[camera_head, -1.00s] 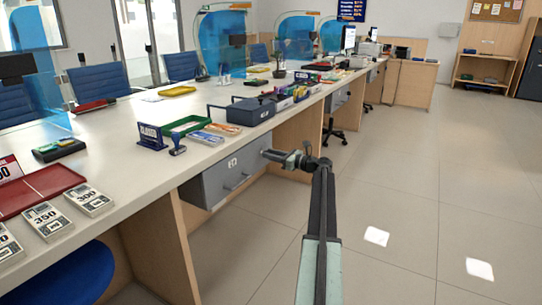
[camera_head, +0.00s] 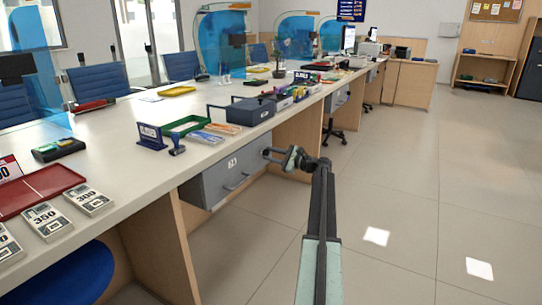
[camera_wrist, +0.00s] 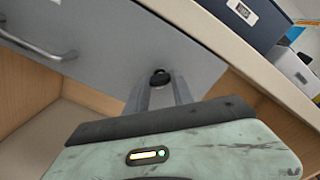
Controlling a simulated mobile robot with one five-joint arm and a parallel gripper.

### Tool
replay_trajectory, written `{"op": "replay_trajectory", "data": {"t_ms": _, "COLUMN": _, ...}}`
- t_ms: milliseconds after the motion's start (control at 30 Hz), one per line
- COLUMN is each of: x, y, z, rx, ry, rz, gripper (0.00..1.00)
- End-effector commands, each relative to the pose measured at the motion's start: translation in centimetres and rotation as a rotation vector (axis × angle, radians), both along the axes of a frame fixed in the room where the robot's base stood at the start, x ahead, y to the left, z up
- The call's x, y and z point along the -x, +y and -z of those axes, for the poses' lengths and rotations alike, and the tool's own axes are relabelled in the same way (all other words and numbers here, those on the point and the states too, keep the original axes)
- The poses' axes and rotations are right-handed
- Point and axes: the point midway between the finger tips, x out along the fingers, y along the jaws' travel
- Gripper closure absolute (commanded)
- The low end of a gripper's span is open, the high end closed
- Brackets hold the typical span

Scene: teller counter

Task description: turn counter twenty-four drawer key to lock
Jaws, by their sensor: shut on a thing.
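The grey drawer (camera_head: 208,188) sits shut under the teller counter, with a small number label and a bar handle (camera_head: 237,183). My gripper (camera_head: 268,154) is at the drawer front's upper right, below the counter edge. In the wrist view the drawer front (camera_wrist: 110,45) is tilted, with its handle (camera_wrist: 38,46) at upper left. A small black key (camera_wrist: 160,78) sits at the drawer face between the tips of my two fingers, and my gripper (camera_wrist: 160,88) is shut on it. The key's shaft and the lock slot are hidden.
The white counter top (camera_head: 120,180) overhangs close above my gripper. On it stand a dark blue cash box (camera_head: 250,111), a green tray (camera_head: 188,124) and a blue sign (camera_head: 151,136). A wooden panel (camera_head: 290,140) is just right of the drawer. The floor to the right is clear.

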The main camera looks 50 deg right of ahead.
Motion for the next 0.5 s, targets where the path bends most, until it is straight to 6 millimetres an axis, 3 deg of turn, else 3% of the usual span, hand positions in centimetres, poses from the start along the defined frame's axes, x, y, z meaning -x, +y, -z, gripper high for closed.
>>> {"op": "replay_trajectory", "data": {"t_ms": 500, "x": 0.04, "y": 0.01, "z": 0.06, "rx": 0.467, "ry": -0.116, "rz": 0.0, "gripper": 1.0}}
